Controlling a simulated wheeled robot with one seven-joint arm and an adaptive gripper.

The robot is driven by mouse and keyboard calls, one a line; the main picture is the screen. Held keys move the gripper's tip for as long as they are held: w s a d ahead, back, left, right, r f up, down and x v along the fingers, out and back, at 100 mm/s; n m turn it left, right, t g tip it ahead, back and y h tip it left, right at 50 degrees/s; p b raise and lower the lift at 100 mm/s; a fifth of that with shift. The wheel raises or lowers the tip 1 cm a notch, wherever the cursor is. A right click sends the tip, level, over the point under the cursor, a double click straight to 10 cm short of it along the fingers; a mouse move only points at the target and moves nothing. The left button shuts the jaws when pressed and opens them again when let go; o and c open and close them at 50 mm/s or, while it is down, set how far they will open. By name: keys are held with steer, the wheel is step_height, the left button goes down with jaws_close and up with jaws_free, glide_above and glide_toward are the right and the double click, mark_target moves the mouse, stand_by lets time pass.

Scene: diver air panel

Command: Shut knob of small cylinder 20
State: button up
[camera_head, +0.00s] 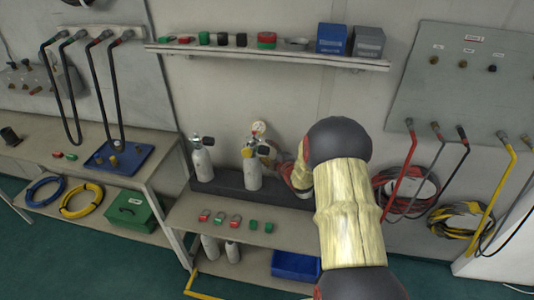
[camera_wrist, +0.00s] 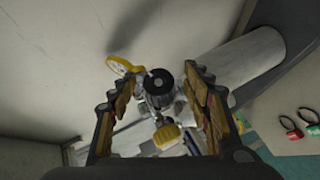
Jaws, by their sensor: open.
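Two small white cylinders stand upright in a dark grey holder (camera_head: 225,187): a left one (camera_head: 202,160) and a right one (camera_head: 252,175). I cannot read a number 20 on either. The right one's valve has a black knob (camera_wrist: 160,82), a yellow-rimmed gauge (camera_wrist: 122,65) and a yellow knob (camera_wrist: 167,136). My gripper (camera_wrist: 157,90) is open, its two fingers on either side of the valve and black knob. Contact cannot be told. In the head view my gripper (camera_head: 292,172) is partly hidden by my arm, just right of the right cylinder.
Several red and green tags (camera_head: 220,217) lie on the shelf in front. A wall shelf (camera_head: 270,54) with small parts and boxes hangs above. A blue bin (camera_head: 296,265) sits below. Hoses (camera_head: 410,187) hang on the right wall panel.

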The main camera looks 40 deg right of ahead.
steer(key=shift+w+d+f, duration=0.1)
steer(key=shift+w+f, duration=0.05)
steer(key=shift+w, duration=0.25)
steer(key=shift+c, duration=0.3)
steer(key=c, duration=1.1)
